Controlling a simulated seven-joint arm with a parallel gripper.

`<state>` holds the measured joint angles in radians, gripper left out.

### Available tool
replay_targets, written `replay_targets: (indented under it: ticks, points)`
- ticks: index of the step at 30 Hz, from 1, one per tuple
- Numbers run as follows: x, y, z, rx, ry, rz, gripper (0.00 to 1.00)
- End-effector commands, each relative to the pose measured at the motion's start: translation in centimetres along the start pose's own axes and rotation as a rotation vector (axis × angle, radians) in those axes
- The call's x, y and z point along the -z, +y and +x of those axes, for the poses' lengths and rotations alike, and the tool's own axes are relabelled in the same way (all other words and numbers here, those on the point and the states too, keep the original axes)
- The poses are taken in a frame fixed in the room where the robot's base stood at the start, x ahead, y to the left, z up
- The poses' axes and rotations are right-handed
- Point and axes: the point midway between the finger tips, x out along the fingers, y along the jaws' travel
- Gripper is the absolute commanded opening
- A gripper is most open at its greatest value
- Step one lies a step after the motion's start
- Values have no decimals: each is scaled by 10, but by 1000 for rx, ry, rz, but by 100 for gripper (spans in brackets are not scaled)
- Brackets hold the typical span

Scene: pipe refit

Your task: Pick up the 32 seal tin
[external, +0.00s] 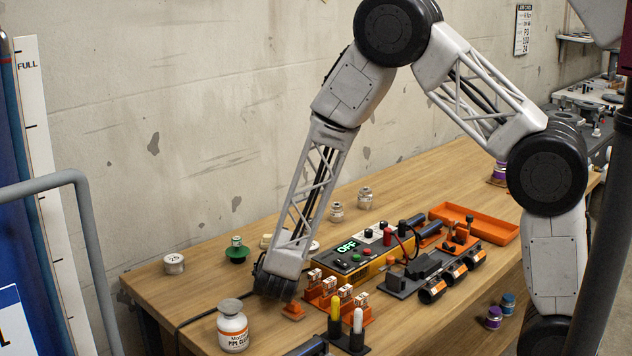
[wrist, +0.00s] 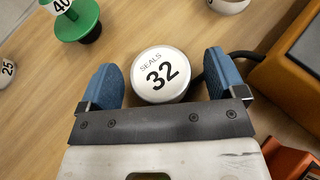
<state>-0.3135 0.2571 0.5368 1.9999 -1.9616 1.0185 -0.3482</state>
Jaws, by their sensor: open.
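The 32 seal tin (wrist: 158,75) is a round tin with a white lid marked "SEALS 32", seen from above in the wrist view. My gripper (wrist: 160,70) is open, with one blue finger on each side of the tin. A narrow gap shows at the left finger; I cannot tell whether the right finger touches. In the external view my gripper (external: 276,284) is low over the bench, and the tin cannot be made out there.
A tin marked 25 (external: 174,263) and a green knob-like piece marked 40 (external: 237,251) stand to the left. The orange power unit (external: 350,262) and orange connector blocks (external: 335,300) are close on the right. A white bottle (external: 233,328) stands in front. A black cable (wrist: 240,57) passes beside the right finger.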

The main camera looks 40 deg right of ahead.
Motion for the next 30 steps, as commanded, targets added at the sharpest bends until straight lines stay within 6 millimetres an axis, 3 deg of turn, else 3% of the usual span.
replay_targets:
  ticks: [2, 12, 23, 30]
  points:
    - [0, 0, 0, 0, 0, 0, 86]
    - [0, 0, 0, 0, 0, 0, 36]
    - [-2, 0, -1, 0, 0, 0, 35]
    - [-17, 0, -7, -1, -1, 2, 35]
